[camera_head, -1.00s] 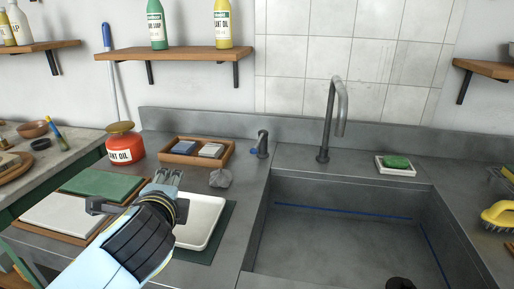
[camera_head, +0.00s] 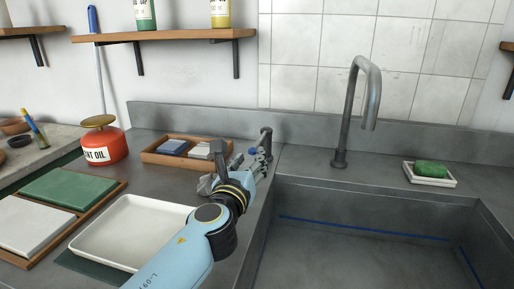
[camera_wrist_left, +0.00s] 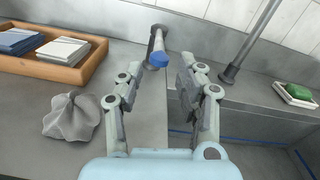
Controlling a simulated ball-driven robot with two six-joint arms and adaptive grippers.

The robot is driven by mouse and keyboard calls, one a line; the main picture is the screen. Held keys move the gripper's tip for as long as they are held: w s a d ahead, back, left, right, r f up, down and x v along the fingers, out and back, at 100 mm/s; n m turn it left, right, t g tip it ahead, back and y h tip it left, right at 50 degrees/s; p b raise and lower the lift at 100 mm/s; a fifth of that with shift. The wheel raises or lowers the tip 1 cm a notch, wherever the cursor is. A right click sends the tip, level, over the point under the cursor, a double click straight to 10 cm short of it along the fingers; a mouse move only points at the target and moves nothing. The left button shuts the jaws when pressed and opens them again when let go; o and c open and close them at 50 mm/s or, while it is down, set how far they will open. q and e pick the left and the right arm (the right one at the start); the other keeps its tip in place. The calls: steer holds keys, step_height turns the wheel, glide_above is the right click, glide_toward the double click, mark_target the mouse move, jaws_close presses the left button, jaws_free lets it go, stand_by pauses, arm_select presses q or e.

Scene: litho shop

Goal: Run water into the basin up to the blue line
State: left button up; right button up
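The grey sink basin (camera_head: 350,255) has a blue line (camera_head: 360,228) along its inner walls; its visible floor looks bare. The tall curved grey faucet (camera_head: 371,95) stands behind it, with no stream at its spout. A short grey tap post (camera_head: 266,137) with a blue-tipped lever stands left of the basin; its blue tip (camera_wrist_left: 158,60) shows clearly in the left wrist view. My left gripper (camera_wrist_left: 160,80) is open, fingers either side of the view, with the blue tip ahead between them and apparently untouched. In the head view my left gripper (camera_head: 258,162) partly covers the post. My right gripper is out of view.
A crumpled grey cloth (camera_wrist_left: 72,117) lies left of my left gripper, beside a wooden tray (camera_head: 160,158) of blocks. A white tray (camera_head: 125,232), a red oil can (camera_head: 102,147) and a soap dish (camera_head: 430,180) stand on the counter. A shelf (camera_head: 165,36) hangs above.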

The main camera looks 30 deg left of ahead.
mark_target(256, 144)
arm_select(q)
steer(key=x, duration=0.6)
steer(key=shift+w+a+f, duration=0.1)
steer(key=shift+w+a, duration=0.05)
steer(key=shift+w, duration=0.05)
steer(key=shift+w+a, duration=0.15)
steer(key=shift+w, duration=0.35)
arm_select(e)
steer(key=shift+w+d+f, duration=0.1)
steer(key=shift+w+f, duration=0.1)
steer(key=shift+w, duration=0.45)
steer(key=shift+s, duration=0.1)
arm_select(q)
steer(key=shift+c, duration=1.1)
jaws_close()
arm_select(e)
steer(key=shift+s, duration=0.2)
